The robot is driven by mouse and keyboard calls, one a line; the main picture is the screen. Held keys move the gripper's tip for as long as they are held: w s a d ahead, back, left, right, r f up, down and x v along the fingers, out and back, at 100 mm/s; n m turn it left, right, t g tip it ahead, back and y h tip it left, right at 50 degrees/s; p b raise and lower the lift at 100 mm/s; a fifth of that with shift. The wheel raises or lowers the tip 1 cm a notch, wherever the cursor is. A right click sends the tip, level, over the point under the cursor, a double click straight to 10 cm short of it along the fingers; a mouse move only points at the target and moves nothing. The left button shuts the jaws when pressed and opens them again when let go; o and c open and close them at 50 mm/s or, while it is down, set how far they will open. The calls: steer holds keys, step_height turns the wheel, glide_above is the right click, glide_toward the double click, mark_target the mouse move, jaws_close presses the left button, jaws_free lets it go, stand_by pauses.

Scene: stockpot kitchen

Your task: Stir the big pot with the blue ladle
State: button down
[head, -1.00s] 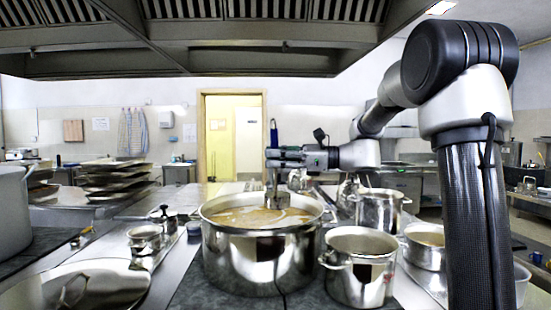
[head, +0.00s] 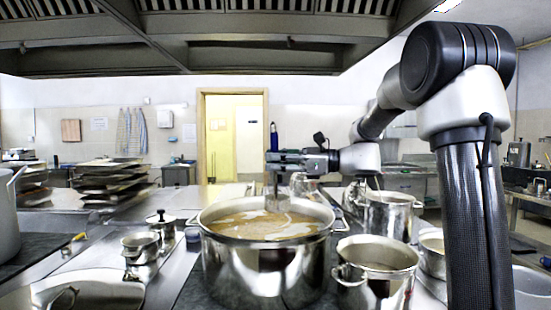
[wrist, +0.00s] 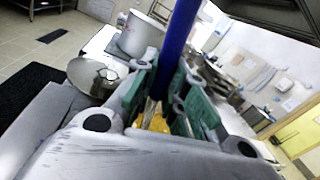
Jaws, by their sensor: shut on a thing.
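The big pot (head: 265,268) is a wide steel stockpot at the centre of the head view, filled with brownish-yellow liquid (head: 245,224) with pale streaks. My gripper (head: 274,159) is above the pot, shut on the blue ladle (head: 273,136). The ladle's blue handle sticks up above the jaws, and its steel lower part runs down toward the liquid. The ladle's bowl is not visible. In the wrist view, the blue handle (wrist: 178,45) stands between the green-padded fingers (wrist: 200,105).
A smaller steel pot (head: 375,275) stands close to the right of the big pot, with another pot (head: 390,215) behind it. Small lidded pots (head: 141,247) are at left. Stacked trays (head: 110,180) stand farther back. A range hood (head: 200,60) hangs overhead.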

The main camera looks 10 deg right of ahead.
mark_target(275, 208)
steer(key=shift+f, duration=6.75)
